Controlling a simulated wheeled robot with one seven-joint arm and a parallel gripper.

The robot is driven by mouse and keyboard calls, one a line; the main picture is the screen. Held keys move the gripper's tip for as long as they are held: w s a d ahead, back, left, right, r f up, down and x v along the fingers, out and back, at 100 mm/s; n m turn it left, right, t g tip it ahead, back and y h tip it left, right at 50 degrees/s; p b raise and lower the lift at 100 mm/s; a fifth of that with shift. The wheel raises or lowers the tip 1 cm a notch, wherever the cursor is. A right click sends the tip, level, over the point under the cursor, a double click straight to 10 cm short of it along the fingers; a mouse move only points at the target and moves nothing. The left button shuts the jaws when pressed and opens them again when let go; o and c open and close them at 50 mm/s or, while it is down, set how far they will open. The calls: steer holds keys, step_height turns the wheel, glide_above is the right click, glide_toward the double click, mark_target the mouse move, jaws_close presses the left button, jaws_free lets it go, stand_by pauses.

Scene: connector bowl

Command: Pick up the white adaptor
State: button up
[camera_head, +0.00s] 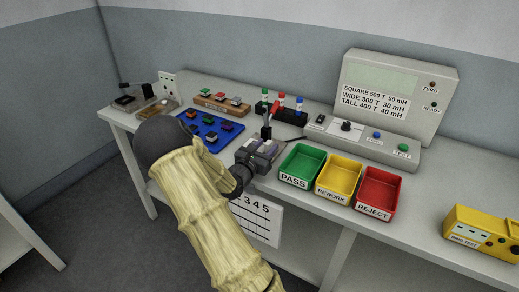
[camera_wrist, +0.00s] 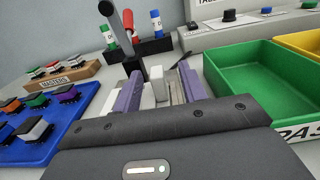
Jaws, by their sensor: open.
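My gripper (camera_head: 262,148) is over the bench just left of the green tray. In the wrist view my gripper (camera_wrist: 158,84) is open, its two purple-sided fingers pointing forward. A small upright white block (camera_wrist: 157,83), which looks like the white adaptor, shows between the fingers. I cannot tell whether either finger touches it. Its lower part is hidden, and in the head view my gripper covers it. A dark test fixture with a red-handled lever (camera_wrist: 129,22) stands just beyond the fingertips; the red handle also shows in the head view (camera_head: 274,108).
Green PASS (camera_head: 300,164), yellow REWORK (camera_head: 338,178) and red REJECT (camera_head: 378,192) trays stand to the right. A blue tray (camera_head: 197,133) with several coloured connectors lies left. Behind are a wooden masters rack (camera_head: 221,105), a rack of capped bottles (camera_head: 294,113) and a meter (camera_head: 396,90).

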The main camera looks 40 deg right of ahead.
steer(key=x, duration=0.5)
steer(key=shift+w+f, duration=0.2)
steer(key=shift+w, duration=0.05)
steer(key=shift+a, duration=0.1)
jaws_close()
